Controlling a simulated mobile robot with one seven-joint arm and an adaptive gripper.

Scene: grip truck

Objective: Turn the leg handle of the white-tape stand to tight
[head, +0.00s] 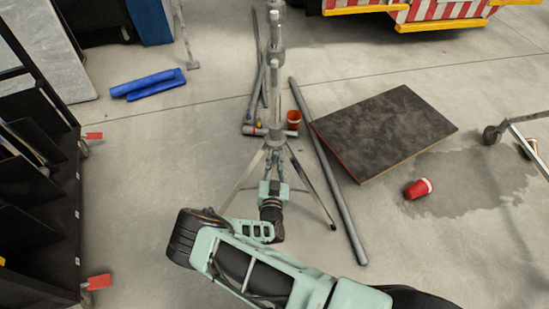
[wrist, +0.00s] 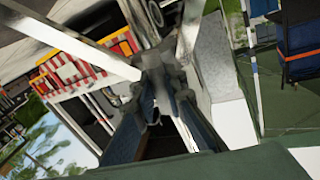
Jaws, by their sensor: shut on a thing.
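The stand (head: 279,128) is upright near the middle of the head view, with its legs spread on the floor. A pale band (head: 277,57) shows on its column; I cannot tell for sure that it is white tape. My gripper (head: 273,167) reaches in low between the legs, just under the leg collar. In the wrist view my gripper (wrist: 168,98) is shut at the stand's hub (wrist: 165,76), where the pale legs meet. It is shut on the leg handle, which is mostly hidden between the fingers. I cannot see how tight the handle is.
A grey pole (head: 330,175) lies right of the stand, beside a dark board (head: 385,132). A black rack (head: 45,195) is at left. Open floor lies between rack and stand.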

